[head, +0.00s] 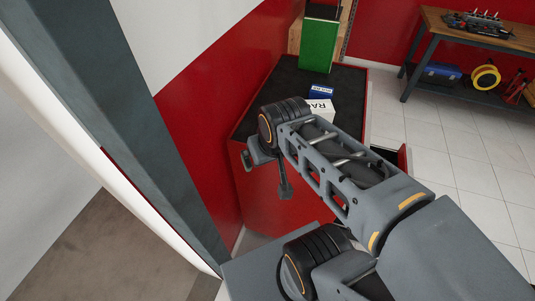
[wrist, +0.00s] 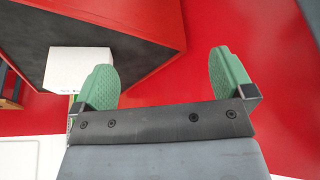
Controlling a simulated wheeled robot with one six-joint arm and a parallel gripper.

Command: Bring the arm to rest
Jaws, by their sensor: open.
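My arm (head: 335,165) reaches from the lower right toward a red cabinet with a black top (head: 262,98). In the head view the end of the arm is near the cabinet's front left, and the fingers are mostly hidden there. In the wrist view my gripper (wrist: 164,82) shows two green pads held wide apart, with nothing between them. The red cabinet face lies behind the pads. A white box (wrist: 78,68) on the dark top appears beyond the left pad.
A white box (head: 322,108), a small blue box (head: 321,91) and a green box (head: 318,46) stand on the cabinet. A grey post (head: 120,130) rises at left. A workbench (head: 480,35) holds tools at the back right. Tiled floor (head: 450,150) is clear at right.

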